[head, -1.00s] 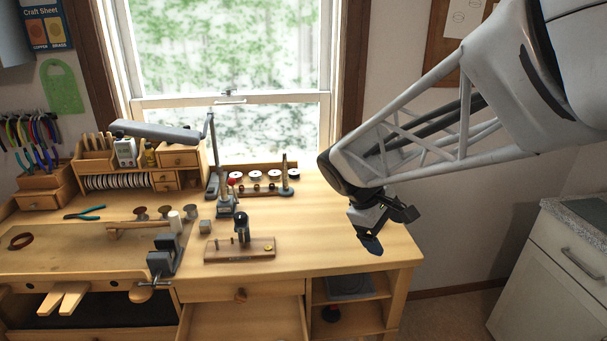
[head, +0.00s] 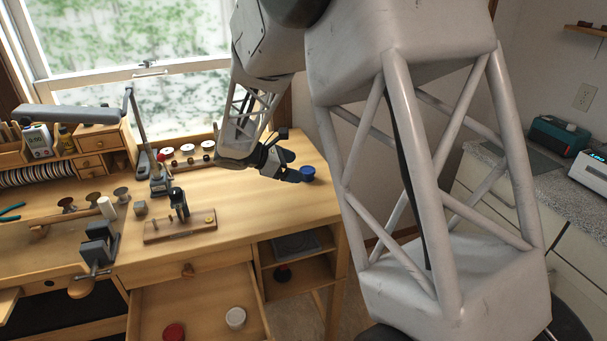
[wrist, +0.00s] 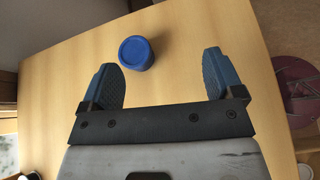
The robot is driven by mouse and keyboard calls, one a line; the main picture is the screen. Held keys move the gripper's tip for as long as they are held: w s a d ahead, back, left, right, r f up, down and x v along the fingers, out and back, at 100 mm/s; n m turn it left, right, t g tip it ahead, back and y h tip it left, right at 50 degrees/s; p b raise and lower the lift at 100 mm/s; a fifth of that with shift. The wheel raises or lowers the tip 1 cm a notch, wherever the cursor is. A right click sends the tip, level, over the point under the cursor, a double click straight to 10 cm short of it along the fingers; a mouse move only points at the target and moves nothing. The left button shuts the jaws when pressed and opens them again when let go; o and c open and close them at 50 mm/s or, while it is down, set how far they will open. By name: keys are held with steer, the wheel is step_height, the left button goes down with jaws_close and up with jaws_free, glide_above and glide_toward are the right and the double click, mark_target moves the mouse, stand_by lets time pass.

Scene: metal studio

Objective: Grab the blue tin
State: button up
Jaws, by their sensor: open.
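The blue tin (head: 308,173) stands on the wooden workbench near its right end. In the wrist view the blue tin (wrist: 137,53) is small and round, with its lid towards the camera. My gripper (head: 291,165) is just left of the tin in the head view. In the wrist view my gripper (wrist: 166,75) is open, with its two blue-padded fingers spread apart. The tin lies beyond the fingertips, between their lines and nearer the left finger. Nothing is held, and no contact with the tin shows.
The workbench (head: 250,205) is bare around the tin. A wooden block with a dark tool (head: 180,205) stands to the left. An open drawer below holds a red tin (head: 174,332) and a white tin (head: 235,318). The bench's right edge is close to the tin.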

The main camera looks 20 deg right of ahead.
mark_target(305, 170)
steer(key=w+f, duration=0.1)
steer(key=w+f+n+h, duration=0.1)
steer(key=w, duration=0.1)
steer(key=w+n, duration=0.1)
steer(key=shift+w+a+f+t, duration=0.2)
steer(key=shift+a+f+t, duration=0.1)
steer(key=shift+a+f, duration=0.1)
steer(key=shift+x, duration=1.3)
steer(key=shift+x, duration=2.6)
steer(key=shift+r, duration=0.15)
steer(key=shift+c, duration=0.5)
steer(key=c, duration=0.9)
